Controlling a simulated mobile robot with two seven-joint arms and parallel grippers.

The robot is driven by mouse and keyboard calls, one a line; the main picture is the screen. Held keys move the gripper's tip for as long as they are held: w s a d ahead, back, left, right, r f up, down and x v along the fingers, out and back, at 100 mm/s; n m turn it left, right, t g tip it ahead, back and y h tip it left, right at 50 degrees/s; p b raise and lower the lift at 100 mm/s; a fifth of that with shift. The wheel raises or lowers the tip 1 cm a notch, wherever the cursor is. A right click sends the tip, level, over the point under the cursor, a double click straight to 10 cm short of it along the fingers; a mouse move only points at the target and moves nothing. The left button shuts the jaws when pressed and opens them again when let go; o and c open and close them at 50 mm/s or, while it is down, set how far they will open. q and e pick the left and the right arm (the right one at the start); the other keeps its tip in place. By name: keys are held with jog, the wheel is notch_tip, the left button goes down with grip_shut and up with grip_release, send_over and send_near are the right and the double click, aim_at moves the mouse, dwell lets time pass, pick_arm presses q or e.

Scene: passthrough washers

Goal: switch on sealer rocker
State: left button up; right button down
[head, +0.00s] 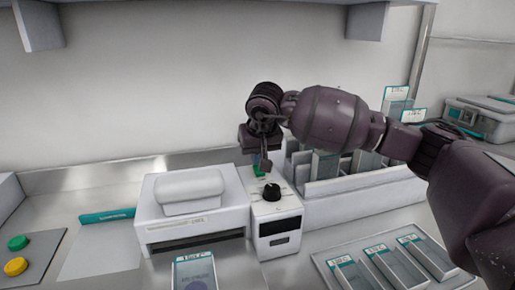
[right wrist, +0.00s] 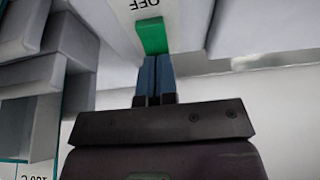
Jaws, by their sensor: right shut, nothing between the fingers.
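The sealer (head: 195,215) is a white machine with a rounded lid on the bench. A white control box (head: 288,212) with a black knob (head: 271,191) stands at its right side. The green rocker (head: 258,173) is at the back of the box top, partly hidden by my right gripper (head: 265,162). In the right wrist view the rocker (right wrist: 151,37) shows large beside an upside-down "OFF" label (right wrist: 146,4). My right gripper (right wrist: 154,58) is shut and empty, its blue fingertips right at the rocker's edge; I cannot tell if they touch. My left gripper is out of view.
A white rack (head: 350,190) with pouches stands right of the control box, close to my right arm. A tray of pouches (head: 395,265) lies front right. Green and yellow buttons (head: 16,255) are at far left. A shelf (head: 210,3) overhangs above.

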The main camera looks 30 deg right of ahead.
jog(key=shift+f, duration=0.1)
dwell(0.3)
jog(key=shift+w+d+f+g+b, duration=0.1)
jog(key=shift+w+f+g+b, duration=0.25)
jog(key=shift+f+g, duration=0.25)
jog(key=shift+s, duration=0.2)
jog(key=shift+s+a+r+p, duration=0.1)
jog(key=shift+s+a+p, duration=0.1)
jog(key=shift+s, duration=0.15)
jog(key=shift+s+a+p, duration=0.1)
jog(key=shift+s+p, duration=0.1)
jog(key=shift+s, duration=0.15)
jog(key=shift+d+r, duration=0.1)
jog(key=d+p+v, duration=0.1)
jog(key=v, duration=0.9)
jog(key=shift+a+r, duration=0.4)
jog(key=shift+a, duration=0.05)
